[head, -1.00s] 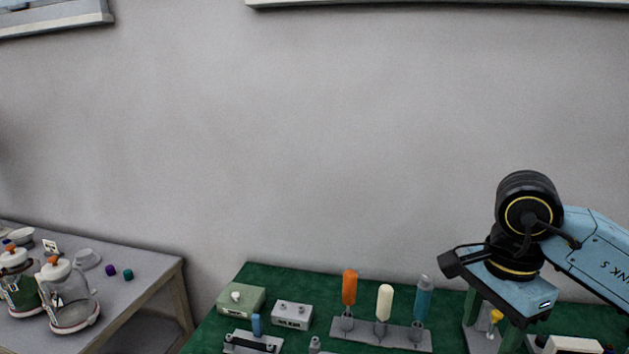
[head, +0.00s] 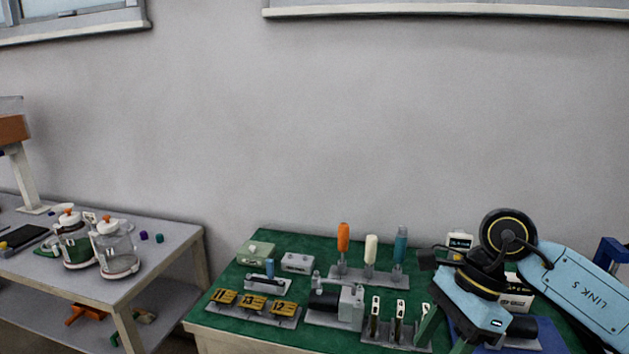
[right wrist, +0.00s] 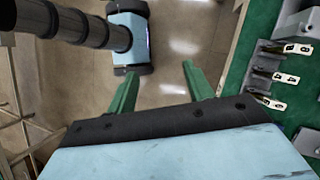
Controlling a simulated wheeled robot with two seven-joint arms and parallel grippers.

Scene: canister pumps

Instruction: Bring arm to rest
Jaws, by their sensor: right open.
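My right arm comes in from the right in the head view, with its blue and black wrist over the right part of the green-topped table (head: 225,325). The right gripper (head: 446,336) points down with its green fingers apart; their tips are partly cut off at the frame's bottom. In the right wrist view the gripper (right wrist: 160,88) is open and empty, with floor (right wrist: 180,40) showing between the fingers. The green table edge lies just right of them. My left gripper is out of view.
The green table holds a rack with orange, cream and teal handles (head: 343,240), yellow numbered tags (head: 254,303), a grey device (head: 350,305) and a rack of numbered tools (head: 398,325), close to the right gripper. A gap of floor separates the two tables.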

